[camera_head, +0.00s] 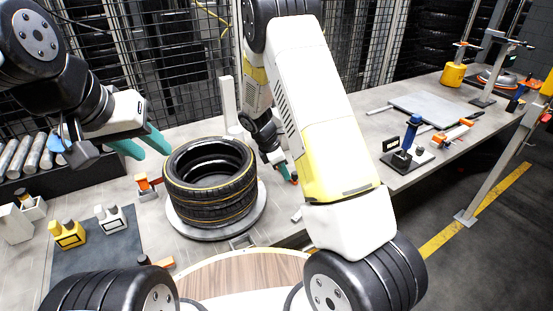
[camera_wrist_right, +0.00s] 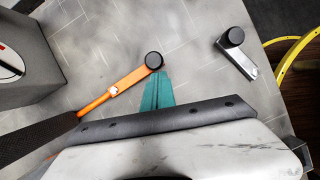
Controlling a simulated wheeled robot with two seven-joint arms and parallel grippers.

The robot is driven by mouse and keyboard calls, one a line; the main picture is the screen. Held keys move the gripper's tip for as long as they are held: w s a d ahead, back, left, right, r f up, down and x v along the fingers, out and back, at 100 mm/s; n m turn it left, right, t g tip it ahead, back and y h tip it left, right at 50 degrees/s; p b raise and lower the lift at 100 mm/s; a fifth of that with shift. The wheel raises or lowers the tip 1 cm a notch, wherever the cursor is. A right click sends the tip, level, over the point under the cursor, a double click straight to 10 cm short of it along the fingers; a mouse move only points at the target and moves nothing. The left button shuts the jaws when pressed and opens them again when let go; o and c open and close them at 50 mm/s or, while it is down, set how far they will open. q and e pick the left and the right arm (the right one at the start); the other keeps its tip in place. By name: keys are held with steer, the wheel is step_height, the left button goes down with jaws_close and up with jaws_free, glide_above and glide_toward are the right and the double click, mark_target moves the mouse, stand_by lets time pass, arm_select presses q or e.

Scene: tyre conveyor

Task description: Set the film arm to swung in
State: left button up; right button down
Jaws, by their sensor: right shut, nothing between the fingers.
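An orange arm (camera_wrist_right: 128,76) with a round black knob at its end lies in the right wrist view, running to a dark textured part at lower left. It looks like the film arm, but I cannot be sure. My right gripper (camera_wrist_right: 160,76) is shut and empty, its teal fingertips just below and beside the knob; I cannot tell if they touch. In the head view the right gripper (camera_head: 287,173) is right of the tyre stack (camera_head: 210,190), partly hidden by my arm. My left gripper (camera_head: 152,145) is open and empty, left of the stack.
A grey lever (camera_wrist_right: 236,58) with a black knob stands to the right in the wrist view, near a yellow curved hose. The tyres rest on a round turntable (camera_head: 259,208). A white post (camera_head: 228,105) stands behind.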

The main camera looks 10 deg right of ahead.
steer(key=shift+d+n+t, duration=0.4)
steer(key=shift+d+n, duration=0.45)
steer(key=shift+n, duration=0.15)
steer(key=d+n, duration=0.1)
steer(key=w+d+n+t, duration=0.1)
steer(key=n, duration=0.1)
steer(key=shift+d+n+y, duration=0.3)
steer(key=shift+y, duration=0.1)
steer(key=n, duration=0.1)
steer(key=w+d+n+t, duration=0.1)
steer(key=shift+w+d+n+y, duration=0.15)
steer(key=shift+d+n+y, duration=0.15)
steer(key=shift+n, duration=0.1)
steer(key=n, duration=0.1)
steer(key=w+d+n, duration=0.1)
steer(key=shift+w+d+n+t+y, duration=0.2)
steer(key=shift+w+n+t+y, duration=0.1)
steer(key=shift+y, duration=0.1)
steer(key=shift+w+d, duration=0.2)
steer(key=shift+w, duration=0.25)
steer(key=shift+w+d, duration=0.1)
steer(key=shift+r, duration=0.15)
